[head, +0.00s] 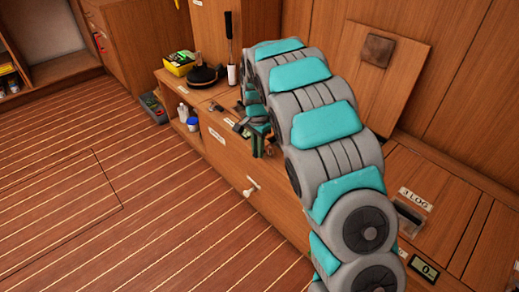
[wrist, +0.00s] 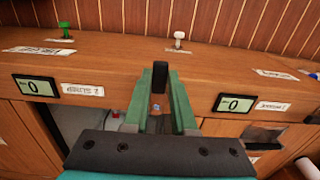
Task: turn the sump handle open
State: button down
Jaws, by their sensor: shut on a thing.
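My gripper (wrist: 160,85) has green fingers and is shut on a black upright handle (wrist: 160,70) in the wrist view. The handle stands at the front edge of the wooden bench top. Its label cannot be read, so I cannot confirm from lettering that it is the sump handle. A small blue spot shows between the fingers below it. In the head view my gripper (head: 259,142) is over the bench, past the bend of my arm; the handle cannot be made out there.
Displays reading 0 sit left (wrist: 36,87) and right (wrist: 238,103). A green knob (wrist: 66,33) and a white knob (wrist: 178,40) stand behind. In the head view, a white knob (head: 252,187) projects from the bench front. The plank floor (head: 110,190) is mostly clear.

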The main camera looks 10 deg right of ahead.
jog(key=shift+w, duration=0.1)
dwell(0.4)
jog(key=c, duration=0.7)
grip_release()
jog(key=shift+r, duration=0.1)
jog(key=shift+r, duration=3.8)
jog(key=s+d+r+n, duration=0.1)
jog(key=s+d+r, duration=0.15)
jog(key=s, duration=0.45)
jog(key=s+d+r+n, duration=0.2)
jog(key=s+r, duration=0.1)
jog(key=s, duration=0.4)
jog(key=s+d+r+n, duration=0.1)
jog(key=s+d+r, duration=0.15)
jog(key=s, duration=0.45)
jog(key=s+f+n, duration=0.1)
jog(key=s+n, duration=0.1)
jog(key=s, duration=0.6)
jog(key=s+d+f+n+g, duration=0.1)
jog(key=s+n, duration=0.1)
jog(key=s, duration=0.6)
jog(key=s+f+n, duration=0.1)
jog(key=s+n, duration=0.1)
jog(key=s, duration=0.5)
jog(key=shift+s+d+n+g, duration=0.2)
jog(key=shift+s+n+g, duration=0.1)
jog(key=shift+s+g, duration=0.1)
